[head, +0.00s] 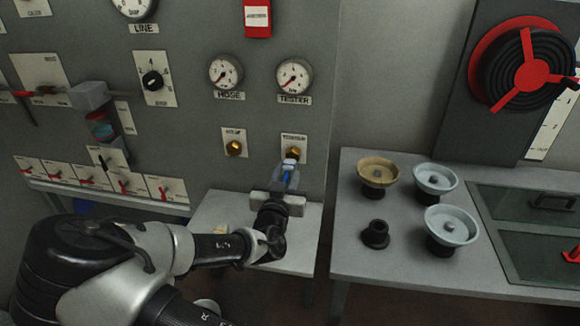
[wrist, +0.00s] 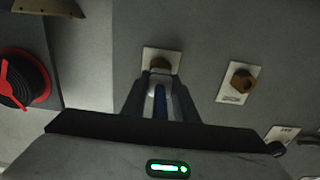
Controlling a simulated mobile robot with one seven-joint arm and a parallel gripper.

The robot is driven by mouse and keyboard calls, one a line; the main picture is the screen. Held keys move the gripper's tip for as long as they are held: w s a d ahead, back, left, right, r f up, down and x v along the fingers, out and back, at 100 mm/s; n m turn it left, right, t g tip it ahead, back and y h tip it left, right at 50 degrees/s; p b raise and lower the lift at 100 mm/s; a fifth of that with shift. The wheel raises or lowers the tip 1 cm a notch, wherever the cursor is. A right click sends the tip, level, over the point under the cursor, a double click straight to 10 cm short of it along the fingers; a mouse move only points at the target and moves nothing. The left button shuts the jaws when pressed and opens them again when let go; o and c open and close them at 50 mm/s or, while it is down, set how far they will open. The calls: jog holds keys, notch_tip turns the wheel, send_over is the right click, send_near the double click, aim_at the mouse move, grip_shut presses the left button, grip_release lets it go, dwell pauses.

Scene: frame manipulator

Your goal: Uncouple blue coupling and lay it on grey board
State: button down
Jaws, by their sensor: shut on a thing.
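The blue coupling (head: 289,177) has a pale metal end and is held between the fingers of my gripper (head: 287,181), below the right brass fitting (head: 293,152) on the panel. In the wrist view, my gripper (wrist: 160,103) is shut on the blue coupling (wrist: 160,101), whose far end points at the brass fitting (wrist: 160,62). I cannot tell whether that end still touches the fitting. A light grey board (head: 215,212) lies low in front of the panel, partly behind my arm.
A second brass fitting (head: 234,148) is to the left. Gauges (head: 294,75) are above. The grey bench (head: 350,260) at right holds a tan bowl (head: 378,172), pale bowls (head: 435,178) and a black cap (head: 375,234). A red-handled reel (head: 530,65) stands behind it.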

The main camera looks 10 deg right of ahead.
aim_at(288, 172)
jog(key=shift+v, duration=1.85)
